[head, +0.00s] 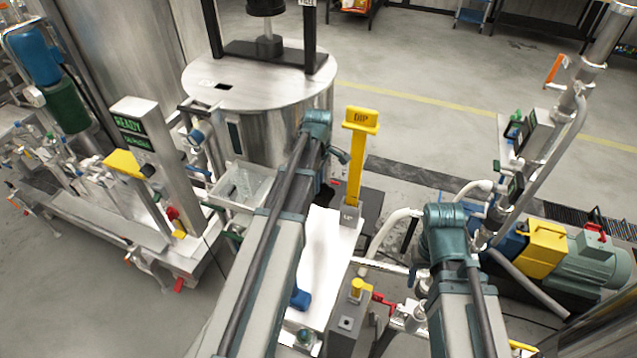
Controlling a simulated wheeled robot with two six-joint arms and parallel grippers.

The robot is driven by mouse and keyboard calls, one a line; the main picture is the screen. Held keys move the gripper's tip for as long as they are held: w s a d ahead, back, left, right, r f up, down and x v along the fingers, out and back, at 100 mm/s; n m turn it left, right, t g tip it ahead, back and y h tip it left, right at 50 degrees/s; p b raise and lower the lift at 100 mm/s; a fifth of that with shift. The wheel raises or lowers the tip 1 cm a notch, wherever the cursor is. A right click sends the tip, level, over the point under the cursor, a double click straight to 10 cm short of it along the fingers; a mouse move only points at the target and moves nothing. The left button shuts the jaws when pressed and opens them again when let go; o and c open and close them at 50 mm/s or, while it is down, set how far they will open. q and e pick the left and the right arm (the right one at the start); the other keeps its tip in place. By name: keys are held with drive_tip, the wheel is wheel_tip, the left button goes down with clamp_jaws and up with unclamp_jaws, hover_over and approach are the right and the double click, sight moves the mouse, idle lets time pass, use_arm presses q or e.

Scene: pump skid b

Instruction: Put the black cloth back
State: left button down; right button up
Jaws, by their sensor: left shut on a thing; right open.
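My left arm reaches up the middle of the head view. Its gripper (328,181) is low behind the arm's end, mostly hidden, and shut on a dark thing that looks like the black cloth (325,196). Only a small dark patch of it shows, above the far end of a white bench top (322,246). I cannot tell whether the cloth touches the bench. My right arm comes in from the bottom right, and its gripper (478,238) is open beside the white pipes, largely hidden by the arm.
A yellow dipstick-like post marked DIP (358,140) stands just right of the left gripper. A clear bin (241,186) is to its left, with a large steel tank (258,100) behind. A green pump motor (590,258) is at right. Open floor (430,80) lies beyond.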

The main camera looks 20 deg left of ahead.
use_arm(q)
drive_tip(key=shift+f+b, duration=6.35)
drive_tip(key=shift+f, duration=0.15)
drive_tip(key=shift+f, duration=0.25)
drive_tip(key=c, duration=0.7)
unclamp_jaws()
drive_tip(key=shift+r, duration=0.1)
wheel_tip(320, 180, up, 14)
drive_tip(key=p, duration=1.3)
drive_tip(key=shift+f, duration=0.2)
